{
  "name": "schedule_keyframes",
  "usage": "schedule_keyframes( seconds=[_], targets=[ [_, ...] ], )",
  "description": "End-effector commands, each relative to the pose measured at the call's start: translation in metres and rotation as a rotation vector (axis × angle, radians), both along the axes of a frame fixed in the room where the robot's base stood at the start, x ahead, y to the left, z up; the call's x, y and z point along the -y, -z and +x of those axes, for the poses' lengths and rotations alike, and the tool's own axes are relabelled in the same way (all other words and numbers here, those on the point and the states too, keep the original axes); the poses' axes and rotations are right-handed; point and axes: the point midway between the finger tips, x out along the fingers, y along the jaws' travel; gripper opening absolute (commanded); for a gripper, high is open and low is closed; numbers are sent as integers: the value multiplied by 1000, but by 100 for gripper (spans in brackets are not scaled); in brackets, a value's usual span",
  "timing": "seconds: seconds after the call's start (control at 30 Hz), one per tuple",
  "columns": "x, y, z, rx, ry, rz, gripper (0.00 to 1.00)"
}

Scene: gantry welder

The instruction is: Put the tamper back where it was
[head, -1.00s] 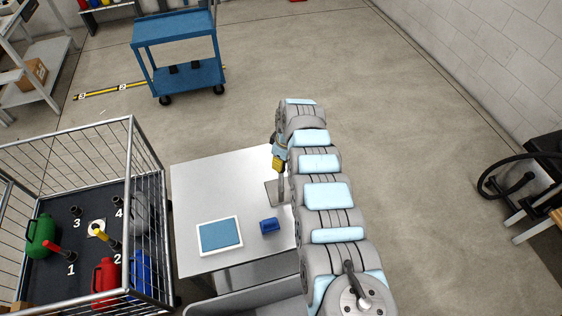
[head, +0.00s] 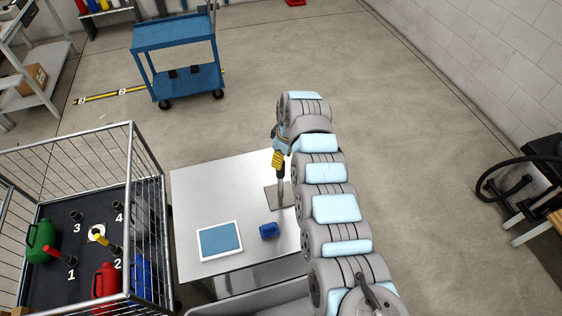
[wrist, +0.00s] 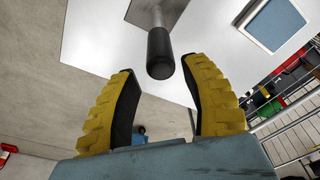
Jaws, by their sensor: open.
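The tamper stands upright on the metal table (head: 200,185), its flat grey plate (head: 271,197) resting on the tabletop. In the head view its handle (head: 281,190) rises toward my gripper (head: 278,161). In the wrist view the black grip end of the tamper (wrist: 160,55) points at the camera. My gripper (wrist: 157,68) is open, with its yellow ribbed fingers on either side of that end. A gap shows on both sides, so the fingers do not hold it. Part of the plate is hidden by my arm.
A blue-and-white tablet-like panel (head: 220,240) and a small blue object (head: 269,230) lie on the table. A wire cage (head: 131,190) at left holds jugs and numbered spots, with red (head: 57,253) and yellow (head: 103,241) handles. A blue cart (head: 172,40) stands behind.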

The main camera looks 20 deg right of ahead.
Motion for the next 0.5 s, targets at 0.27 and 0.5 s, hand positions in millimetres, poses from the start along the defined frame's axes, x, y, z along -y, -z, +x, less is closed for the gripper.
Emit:
schedule_keyframes(
  seconds=[0.27, 0.5],
  targets=[
    [4, -34, -4, 2, 2, 1, 46],
    [6, -57, -7, 1, 1, 0, 46]
  ],
)
